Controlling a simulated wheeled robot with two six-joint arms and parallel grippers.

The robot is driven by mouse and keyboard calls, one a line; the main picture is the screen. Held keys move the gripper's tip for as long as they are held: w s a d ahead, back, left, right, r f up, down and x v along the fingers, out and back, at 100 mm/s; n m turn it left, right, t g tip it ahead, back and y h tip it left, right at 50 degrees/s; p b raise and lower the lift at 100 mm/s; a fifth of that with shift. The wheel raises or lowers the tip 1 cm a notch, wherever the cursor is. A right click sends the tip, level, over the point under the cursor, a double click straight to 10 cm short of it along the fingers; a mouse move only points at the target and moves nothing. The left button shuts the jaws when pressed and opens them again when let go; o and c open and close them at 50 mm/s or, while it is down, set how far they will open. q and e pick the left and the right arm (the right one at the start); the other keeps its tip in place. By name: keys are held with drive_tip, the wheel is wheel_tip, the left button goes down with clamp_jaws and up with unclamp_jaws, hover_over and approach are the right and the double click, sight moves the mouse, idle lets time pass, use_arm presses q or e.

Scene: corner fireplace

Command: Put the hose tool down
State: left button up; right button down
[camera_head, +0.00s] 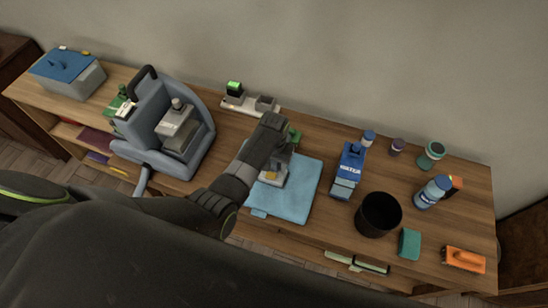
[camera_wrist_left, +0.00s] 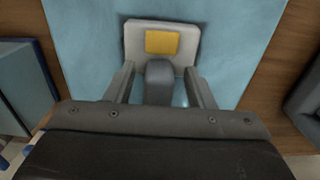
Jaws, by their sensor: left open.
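The hose tool is a light grey head with a yellow patch (camera_wrist_left: 160,42) and a dark grey handle. It lies on a blue cloth (camera_wrist_left: 90,50) spread on the wooden table. In the head view the tool (camera_head: 273,173) shows partly beneath my left gripper (camera_head: 272,160), and the cloth (camera_head: 295,190) extends to its right. In the left wrist view my left gripper (camera_wrist_left: 160,75) is open, with one finger on each side of the handle and visible gaps. My arm hides part of the tool in the head view. My right gripper is not in view.
A blue-grey cleaning machine (camera_head: 150,105) stands left of the cloth. A blue bottle (camera_head: 349,165) and a black bin (camera_head: 378,214) stand to its right. Several small jars, a green sponge (camera_head: 409,243) and an orange brush (camera_head: 464,260) are further right. A grey tray (camera_head: 238,103) is behind.

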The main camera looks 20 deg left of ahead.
use_arm(q)
drive_tip(key=shift+r, duration=0.35)
wheel_tip(320, 180, up, 12)
drive_tip(key=shift+f+b, duration=0.25)
drive_tip(key=shift+b, duration=0.15)
